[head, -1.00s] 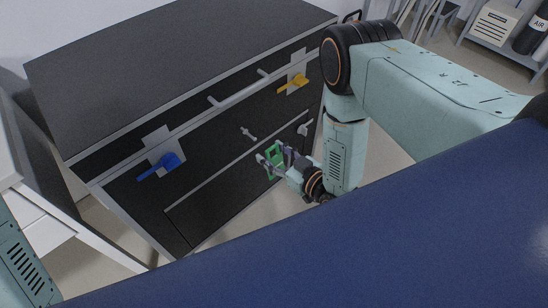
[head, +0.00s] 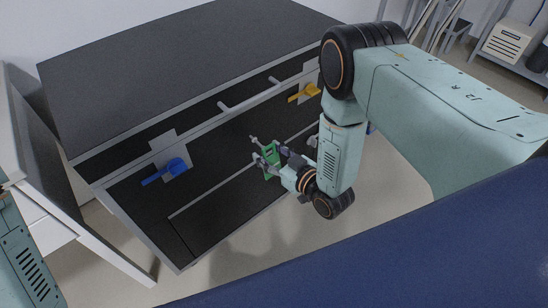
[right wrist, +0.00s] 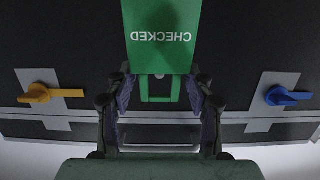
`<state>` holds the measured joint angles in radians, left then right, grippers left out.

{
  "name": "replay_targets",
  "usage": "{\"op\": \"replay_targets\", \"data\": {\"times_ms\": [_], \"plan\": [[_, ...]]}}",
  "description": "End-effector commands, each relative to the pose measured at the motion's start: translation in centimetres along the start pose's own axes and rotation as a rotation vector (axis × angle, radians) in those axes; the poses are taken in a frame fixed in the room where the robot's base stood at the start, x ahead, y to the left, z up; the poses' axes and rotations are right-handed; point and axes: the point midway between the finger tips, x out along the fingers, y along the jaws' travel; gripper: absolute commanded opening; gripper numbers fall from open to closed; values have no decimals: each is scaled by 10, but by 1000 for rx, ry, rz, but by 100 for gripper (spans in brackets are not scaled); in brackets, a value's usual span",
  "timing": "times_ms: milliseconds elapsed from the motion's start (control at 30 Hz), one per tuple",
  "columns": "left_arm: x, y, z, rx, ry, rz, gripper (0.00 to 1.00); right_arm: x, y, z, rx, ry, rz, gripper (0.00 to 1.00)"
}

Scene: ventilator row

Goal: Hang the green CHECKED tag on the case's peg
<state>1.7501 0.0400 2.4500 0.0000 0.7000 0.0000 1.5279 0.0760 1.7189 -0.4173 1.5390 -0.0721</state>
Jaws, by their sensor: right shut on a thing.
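The green CHECKED tag (head: 270,154) is in my right gripper (head: 281,158), in front of the case's dark front. In the right wrist view the tag (right wrist: 162,36) shows its lettering upside down. Its open loop end lies between the fingers of my right gripper (right wrist: 160,100), which is shut on it. The case (head: 200,75) is black with grey edges. Its pale peg (head: 254,140) sticks out just up and left of the tag in the head view. I cannot tell whether tag and peg touch. My left gripper is out of view.
A blue lever (head: 165,171) is left of the peg and a yellow lever (head: 304,93) is up and right. A grey bar handle (head: 250,95) runs above. A white cabinet (head: 40,170) stands at the left. Floor is clear below the case.

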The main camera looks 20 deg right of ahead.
Motion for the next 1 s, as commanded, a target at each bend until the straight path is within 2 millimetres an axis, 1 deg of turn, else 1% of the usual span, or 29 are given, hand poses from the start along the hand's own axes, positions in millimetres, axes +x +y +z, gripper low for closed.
{"op": "replay_targets", "data": {"times_ms": [700,1000], "plan": [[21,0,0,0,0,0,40,37,0,-5,0,3,0,31],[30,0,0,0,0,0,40,49,0,0,0,2,0,31]]}}
